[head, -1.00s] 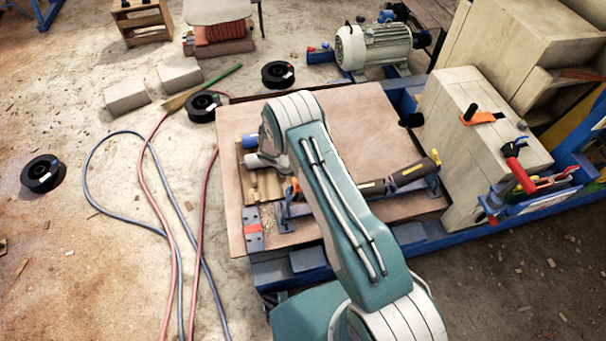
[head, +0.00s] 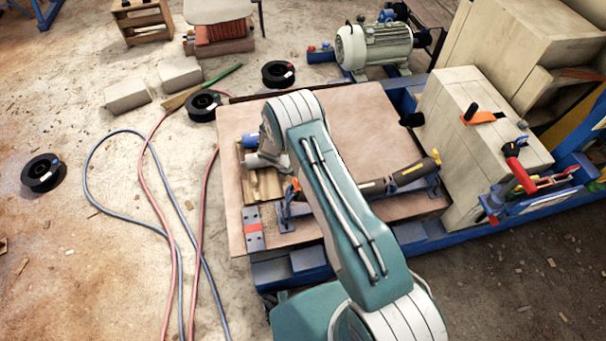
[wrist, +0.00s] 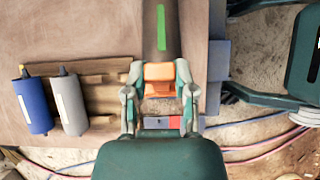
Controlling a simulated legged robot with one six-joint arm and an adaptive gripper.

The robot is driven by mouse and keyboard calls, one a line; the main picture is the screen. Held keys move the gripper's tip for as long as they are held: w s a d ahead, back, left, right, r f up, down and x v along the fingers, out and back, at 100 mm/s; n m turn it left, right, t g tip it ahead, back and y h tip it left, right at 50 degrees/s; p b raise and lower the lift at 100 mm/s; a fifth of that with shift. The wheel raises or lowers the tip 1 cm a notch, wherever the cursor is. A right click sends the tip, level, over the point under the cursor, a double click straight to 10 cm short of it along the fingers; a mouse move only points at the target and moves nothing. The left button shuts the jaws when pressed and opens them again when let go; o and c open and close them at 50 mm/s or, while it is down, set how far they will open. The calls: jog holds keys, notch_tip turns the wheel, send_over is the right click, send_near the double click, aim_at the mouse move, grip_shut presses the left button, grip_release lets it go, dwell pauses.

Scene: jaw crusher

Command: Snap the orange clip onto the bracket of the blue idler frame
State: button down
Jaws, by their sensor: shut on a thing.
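In the wrist view my gripper (wrist: 160,92) is shut on the orange clip (wrist: 158,72), which sits between the two fingers. The clip is at the near end of a dark roller (wrist: 161,28) with a green stripe; I cannot tell whether it touches. In the head view a small orange part (head: 295,185) shows beside my arm, at the left end of the blue idler frame (head: 285,213). The frame carries the dark roller (head: 411,171). My arm hides my gripper and the middle of the frame there. The bracket cannot be made out clearly.
A blue roller (wrist: 33,104) and a grey roller (wrist: 70,103) lie by a wooden cradle (wrist: 105,80). A plate with a red band (head: 254,230) lies at the board's front left. A wooden crate (head: 470,140) stands at right. The back of the board (head: 350,115) is clear.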

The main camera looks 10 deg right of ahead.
jog(key=shift+a+f, duration=0.35)
jog(key=shift+f, duration=0.3)
jog(key=shift+a+f, duration=0.35)
jog(key=shift+f, duration=0.3)
jog(key=shift+c, duration=1.8)
grip_release()
jog(key=v, duration=1.2)
jog(key=shift+a+f, duration=0.1)
